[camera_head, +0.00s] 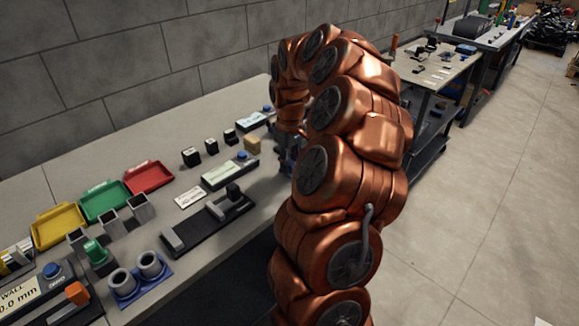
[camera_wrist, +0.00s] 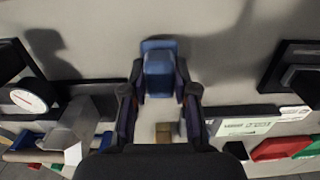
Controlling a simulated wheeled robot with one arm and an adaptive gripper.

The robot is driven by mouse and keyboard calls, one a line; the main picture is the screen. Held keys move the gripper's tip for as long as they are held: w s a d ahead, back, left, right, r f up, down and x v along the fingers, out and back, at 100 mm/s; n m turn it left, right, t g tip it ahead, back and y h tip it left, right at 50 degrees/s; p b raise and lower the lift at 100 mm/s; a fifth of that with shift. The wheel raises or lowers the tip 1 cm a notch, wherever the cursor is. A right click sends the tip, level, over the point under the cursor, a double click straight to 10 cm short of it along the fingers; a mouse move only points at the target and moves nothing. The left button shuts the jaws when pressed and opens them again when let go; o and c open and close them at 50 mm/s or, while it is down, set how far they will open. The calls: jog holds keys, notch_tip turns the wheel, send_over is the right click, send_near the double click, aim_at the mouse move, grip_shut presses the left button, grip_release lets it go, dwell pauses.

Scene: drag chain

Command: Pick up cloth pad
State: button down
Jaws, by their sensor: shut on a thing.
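A blue, block-like piece (camera_wrist: 158,66), which looks like the cloth pad, is between my gripper's (camera_wrist: 160,92) two fingers in the wrist view. The fingers are closed on its sides, and its far end sticks out past the fingertips. Its underside is hidden, so I cannot tell whether it touches the bench. In the head view my gripper is mostly hidden behind my copper arm, over the right part of the workbench, and the pad cannot be made out there.
The workbench (camera_head: 160,240) holds red (camera_head: 149,177), green (camera_head: 104,202) and yellow (camera_head: 59,226) trays. A tan block (camera_head: 252,145), small black blocks and a display device (camera_head: 230,171) stand near my gripper. A black slide fixture (camera_head: 208,223) lies in front. A wall stands behind.

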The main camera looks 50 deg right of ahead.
notch_tip(320, 180, up, 2)
jog(key=shift+r+b, duration=0.15)
jog(key=shift+b, duration=0.2)
jog(key=shift+s+r, duration=0.15)
jog(key=shift+s, duration=0.05)
jog(key=s+r+b, duration=0.1)
jog(key=s+b, duration=0.2)
jog(key=s, duration=1.2)
jog(key=shift+s+a+r, duration=0.15)
jog(key=shift+s+r, duration=0.05)
jog(key=shift+s, duration=0.15)
